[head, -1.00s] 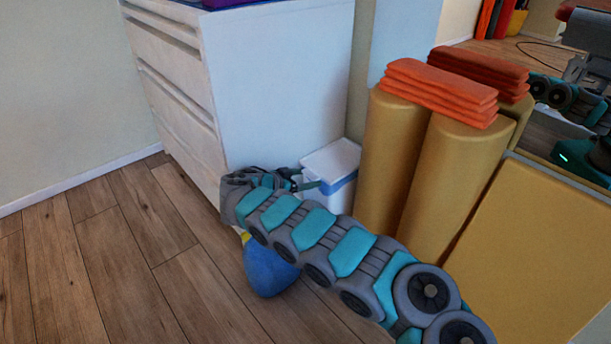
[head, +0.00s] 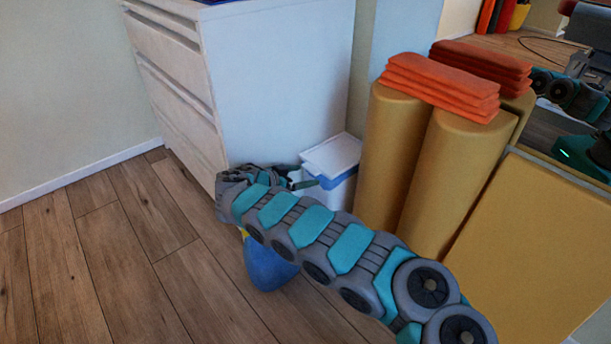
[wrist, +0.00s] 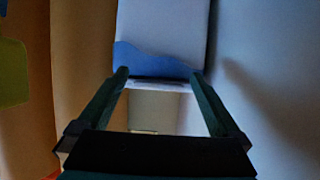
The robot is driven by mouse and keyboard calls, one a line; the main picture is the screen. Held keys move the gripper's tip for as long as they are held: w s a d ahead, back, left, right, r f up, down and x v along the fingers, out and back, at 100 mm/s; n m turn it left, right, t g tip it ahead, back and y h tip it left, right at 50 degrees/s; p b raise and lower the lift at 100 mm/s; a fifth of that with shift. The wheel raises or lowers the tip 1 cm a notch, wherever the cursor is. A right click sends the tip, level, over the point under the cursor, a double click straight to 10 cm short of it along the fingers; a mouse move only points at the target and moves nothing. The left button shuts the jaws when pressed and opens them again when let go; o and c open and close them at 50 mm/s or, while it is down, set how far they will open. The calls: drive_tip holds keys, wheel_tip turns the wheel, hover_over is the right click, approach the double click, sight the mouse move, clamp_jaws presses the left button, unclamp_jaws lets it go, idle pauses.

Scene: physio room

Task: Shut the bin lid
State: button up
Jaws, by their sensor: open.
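The bin (head: 343,189) is white with a blue band below its top and stands between the white cabinet and the yellow rolls. Its white lid (head: 332,153) shows as a tilted flat panel above the blue band; how far it stands open is hard to tell. My gripper (head: 304,184) is at the bin's left front, near its top, and my arm hides the lower bin. In the wrist view my gripper (wrist: 158,75) is open and empty. Its fingertips point at the blue wavy band (wrist: 152,60) and a white edge (wrist: 160,86) of the bin; contact cannot be told.
A white drawer cabinet (head: 280,85) stands close behind and left of the bin. Yellow rolls (head: 395,150) topped with folded orange towels (head: 440,85) stand close on the right. A blue rounded object (head: 267,268) is on the floor below my arm. The wooden floor (head: 110,260) at left is clear.

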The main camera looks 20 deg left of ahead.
drive_tip(key=v, duration=0.6)
drive_tip(key=shift+s+f, duration=0.1)
